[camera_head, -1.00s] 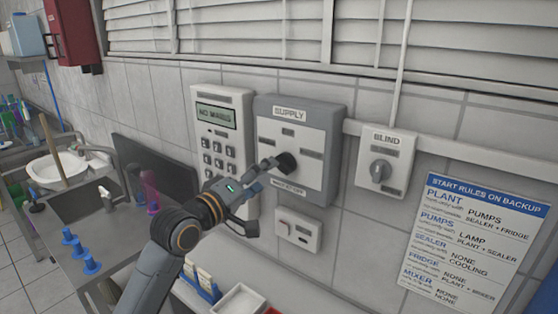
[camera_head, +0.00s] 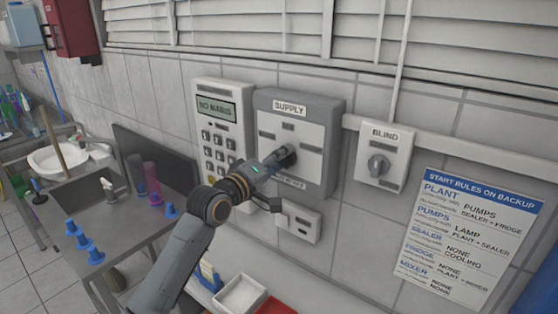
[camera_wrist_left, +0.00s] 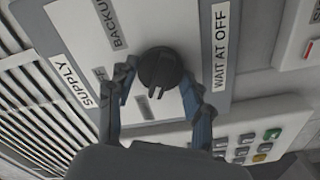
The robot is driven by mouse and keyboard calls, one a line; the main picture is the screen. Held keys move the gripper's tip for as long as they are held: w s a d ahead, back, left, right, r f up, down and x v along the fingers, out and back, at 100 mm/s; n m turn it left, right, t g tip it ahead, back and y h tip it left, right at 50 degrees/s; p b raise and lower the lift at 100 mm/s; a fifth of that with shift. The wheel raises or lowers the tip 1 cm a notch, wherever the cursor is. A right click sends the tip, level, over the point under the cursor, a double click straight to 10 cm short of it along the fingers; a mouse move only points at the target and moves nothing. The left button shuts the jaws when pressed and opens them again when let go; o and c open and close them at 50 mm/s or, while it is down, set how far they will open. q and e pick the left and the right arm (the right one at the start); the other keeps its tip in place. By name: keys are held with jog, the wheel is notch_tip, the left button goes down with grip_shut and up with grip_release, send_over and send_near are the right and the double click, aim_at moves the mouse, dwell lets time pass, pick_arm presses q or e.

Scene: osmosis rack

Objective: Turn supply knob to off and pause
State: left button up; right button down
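The supply panel (camera_head: 318,118) is a grey box on the tiled wall with a white face headed SUPPLY. Its round black knob (camera_wrist_left: 160,70) shows clearly in the left wrist view, with its ridge pointing toward the bottom of that view. BACKUP and WAIT AT OFF labels are readable there; another label is partly hidden by a finger. My left gripper (camera_head: 284,166) is at the panel, its fingers apart on either side of the knob in the left wrist view (camera_wrist_left: 158,92). I cannot tell whether they touch it. In the head view the gripper partly hides the knob. My right gripper is out of view.
A keypad (camera_head: 222,125) with a display is left of the panel, and a BLIND knob box (camera_head: 384,155) is right. A small white switch box (camera_head: 298,222) sits below. A rules sheet (camera_head: 468,235) hangs at right. A white tray (camera_head: 240,296) is below.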

pick_arm(q)
jog(key=shift+c, duration=1.2)
jog(key=shift+m, duration=0.3)
jog(key=shift+r+m+b, duration=0.1)
jog(key=shift+m+b, duration=0.8)
jog(key=shift+m, duration=4.6)
